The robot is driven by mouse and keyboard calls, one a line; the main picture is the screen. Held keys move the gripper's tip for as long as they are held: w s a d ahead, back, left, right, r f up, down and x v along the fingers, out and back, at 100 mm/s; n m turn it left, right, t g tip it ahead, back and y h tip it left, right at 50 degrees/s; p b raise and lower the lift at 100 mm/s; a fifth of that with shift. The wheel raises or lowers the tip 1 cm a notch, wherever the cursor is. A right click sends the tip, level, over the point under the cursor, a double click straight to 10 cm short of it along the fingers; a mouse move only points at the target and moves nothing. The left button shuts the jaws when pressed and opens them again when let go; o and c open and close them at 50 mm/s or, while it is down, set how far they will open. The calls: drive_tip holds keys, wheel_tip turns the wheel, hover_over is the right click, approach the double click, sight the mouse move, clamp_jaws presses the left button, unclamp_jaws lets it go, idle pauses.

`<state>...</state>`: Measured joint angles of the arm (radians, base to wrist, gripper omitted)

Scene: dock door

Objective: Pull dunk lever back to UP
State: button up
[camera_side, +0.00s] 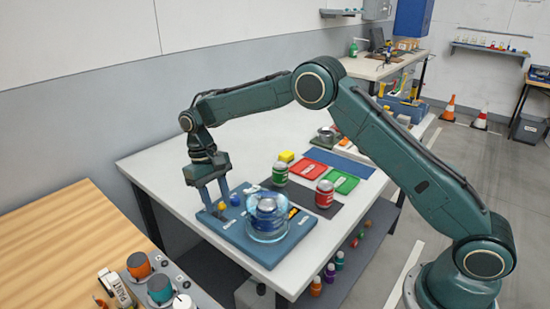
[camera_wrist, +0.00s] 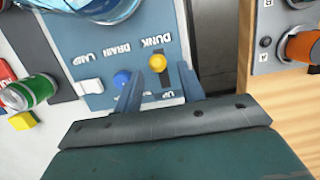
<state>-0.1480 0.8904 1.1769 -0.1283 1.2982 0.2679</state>
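The dunk lever has a yellow knob (camera_wrist: 157,63) on a dark slot in the blue panel (camera_wrist: 185,45). In the wrist view the knob is at the slot end near the DUNK label; the UP label is at the other end, near my gripper. My gripper (camera_wrist: 161,72) is open, with one finger on each side of the slot. The knob is between or just past the fingertips; I see no contact. In the side view my gripper (camera_side: 219,203) points down over the panel's left end (camera_side: 245,240), by the yellow knob (camera_side: 222,206).
A blue knob (camera_wrist: 121,78) stands close beside my left finger, with a white switch (camera_wrist: 92,85) beyond. A clear tank (camera_side: 268,228) of bluish water with a grey object stands on the panel. Red (camera_side: 325,194) and green (camera_side: 280,174) cans are behind. A wooden bench (camera_side: 60,235) is at left.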

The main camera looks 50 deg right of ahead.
sight(222, 204)
drive_tip(key=shift+s+t, duration=0.3)
drive_tip(key=shift+t, duration=0.1)
drive_tip(key=shift+s+f+t, duration=0.1)
drive_tip(key=shift+s+t, duration=0.5)
drive_tip(key=shift+t, duration=0.3)
wheel_tip(222, 204, up, 14)
drive_tip(key=s+d+r+t, duration=0.1)
drive_tip(key=s+d+r, duration=0.2)
drive_tip(key=s+r, duration=0.2)
drive_tip(key=s+d+r+t, duration=0.1)
drive_tip(key=s+d+r, duration=0.2)
drive_tip(key=s, duration=0.8)
drive_tip(key=shift+r+t, duration=0.3)
drive_tip(key=shift+r, duration=0.55)
drive_tip(key=s+d+f+t, duration=0.1)
drive_tip(key=s+f, duration=0.1)
drive_tip(key=s, duration=0.7)
drive_tip(key=s+d+f+t, duration=0.2)
drive_tip(key=s, duration=0.7)
drive_tip(key=shift+s+d, duration=0.15)
drive_tip(key=shift+d, duration=0.1)
